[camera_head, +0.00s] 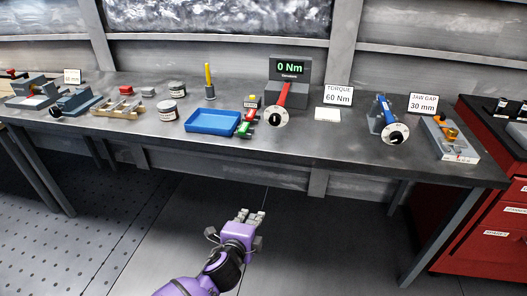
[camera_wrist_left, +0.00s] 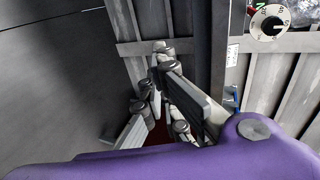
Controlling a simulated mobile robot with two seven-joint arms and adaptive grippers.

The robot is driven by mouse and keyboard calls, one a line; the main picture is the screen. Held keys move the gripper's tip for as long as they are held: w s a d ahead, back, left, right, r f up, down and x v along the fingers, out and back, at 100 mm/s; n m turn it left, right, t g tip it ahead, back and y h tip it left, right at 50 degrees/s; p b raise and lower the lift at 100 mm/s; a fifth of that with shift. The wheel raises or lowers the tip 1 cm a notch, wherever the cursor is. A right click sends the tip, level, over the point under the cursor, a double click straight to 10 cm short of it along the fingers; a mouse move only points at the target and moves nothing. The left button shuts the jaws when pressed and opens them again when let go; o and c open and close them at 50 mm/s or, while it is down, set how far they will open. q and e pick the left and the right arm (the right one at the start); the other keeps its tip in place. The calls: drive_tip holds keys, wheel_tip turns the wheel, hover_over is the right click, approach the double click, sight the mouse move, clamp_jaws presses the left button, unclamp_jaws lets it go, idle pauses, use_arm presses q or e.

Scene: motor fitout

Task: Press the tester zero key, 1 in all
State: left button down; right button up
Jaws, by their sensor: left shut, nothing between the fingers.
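The tester (camera_head: 301,70) is a dark grey unit at the back of the bench, with a green display reading "0 Nm". My left gripper (camera_head: 250,216), on a purple arm, is shut and empty. It is below and in front of the bench, well apart from the tester. In the left wrist view its fingers (camera_wrist_left: 163,65) are together, and a round dial (camera_wrist_left: 270,24) shows at upper right.
The metal bench (camera_head: 330,148) holds a blue tray (camera_head: 212,121), red and green pieces (camera_head: 246,122), a yellow-handled tool (camera_head: 208,80), a "TORQUE 60 Nm" sign (camera_head: 338,96) and a blue tool (camera_head: 385,113). A red cabinet (camera_head: 498,170) stands at right. The floor before the bench is clear.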

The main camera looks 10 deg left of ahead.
use_arm(q)
drive_tip(key=s+a+f+n+g+p, duration=0.1)
drive_tip(key=s+f+n, duration=0.2)
drive_tip(key=s, duration=0.9)
drive_tip(key=s+a+f+n+g+p, duration=0.1)
drive_tip(key=s+f+n, duration=0.3)
drive_tip(key=s+n, duration=0.4)
drive_tip(key=s+a+f+n+g, duration=0.2)
drive_tip(key=s+n, duration=0.4)
drive_tip(key=s, duration=1.2)
wheel_tip(320, 180, down, 2)
drive_tip(key=shift+s+f+g+p, duration=0.25)
drive_tip(key=shift+g+p, duration=0.15)
drive_tip(key=shift+g, duration=0.2)
use_arm(e)
drive_tip(key=r, duration=0.2)
drive_tip(key=shift+w+a+r, duration=0.2)
drive_tip(key=shift+a+r, duration=0.15)
drive_tip(key=shift+r, duration=0.05)
drive_tip(key=shift+c, duration=0.5)
